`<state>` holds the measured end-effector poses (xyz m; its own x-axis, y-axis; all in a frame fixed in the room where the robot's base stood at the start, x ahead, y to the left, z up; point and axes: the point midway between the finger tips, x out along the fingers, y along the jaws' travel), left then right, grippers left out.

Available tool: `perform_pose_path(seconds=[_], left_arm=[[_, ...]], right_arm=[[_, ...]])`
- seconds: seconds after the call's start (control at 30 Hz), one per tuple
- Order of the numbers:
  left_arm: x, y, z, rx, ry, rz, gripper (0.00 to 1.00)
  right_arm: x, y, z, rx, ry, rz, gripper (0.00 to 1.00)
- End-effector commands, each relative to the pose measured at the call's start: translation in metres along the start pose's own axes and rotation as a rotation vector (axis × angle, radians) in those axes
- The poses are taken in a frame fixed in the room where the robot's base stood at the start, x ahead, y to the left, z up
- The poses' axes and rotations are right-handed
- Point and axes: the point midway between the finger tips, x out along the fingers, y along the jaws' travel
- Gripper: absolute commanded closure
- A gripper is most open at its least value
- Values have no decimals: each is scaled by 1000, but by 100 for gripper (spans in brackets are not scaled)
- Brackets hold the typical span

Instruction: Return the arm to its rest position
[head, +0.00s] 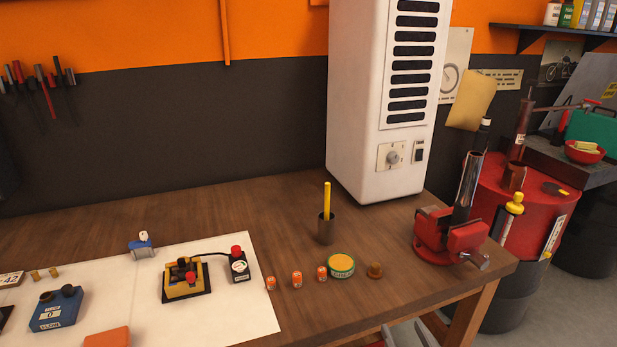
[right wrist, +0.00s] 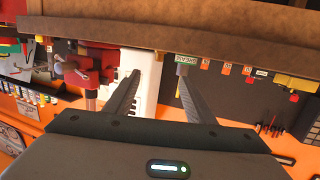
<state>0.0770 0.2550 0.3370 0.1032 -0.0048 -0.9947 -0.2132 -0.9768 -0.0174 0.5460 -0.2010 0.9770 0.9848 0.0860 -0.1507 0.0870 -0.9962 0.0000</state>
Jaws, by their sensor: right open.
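My right gripper (head: 404,328) shows only in part at the bottom edge of the head view, in front of the workbench's front edge. In the right wrist view its two fingers (right wrist: 158,70) stand apart with nothing held between them. The bench and its objects appear upside down beyond them. The white cabinet (right wrist: 144,85) shows behind the gap, and a green-labelled tin (right wrist: 186,58) appears near the right fingertip; contact cannot be told. My left gripper is in neither view.
The wooden workbench (head: 290,215) holds a red vise (head: 440,236), the tin (head: 341,265), several small orange-labelled cans (head: 297,279), a cup with a yellow stick (head: 326,228) and a white sheet (head: 225,310) bearing devices. A red drum (head: 487,190) stands to the right.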

Motion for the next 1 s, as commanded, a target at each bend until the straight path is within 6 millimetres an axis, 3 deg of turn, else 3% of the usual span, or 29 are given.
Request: perform_pose_path(seconds=[0.37, 0.57, 0.77, 1.0], left_arm=[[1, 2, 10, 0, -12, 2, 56], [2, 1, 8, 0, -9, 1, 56], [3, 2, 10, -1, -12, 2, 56], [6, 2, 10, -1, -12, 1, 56]], right_arm=[[13, 2, 50, -18, -78, 2, 50], [20, 5, 97, -34, -153, 3, 50], [24, 8, 171, -55, -266, 3, 50], [6, 16, 314, -85, -485, -4, 50]])
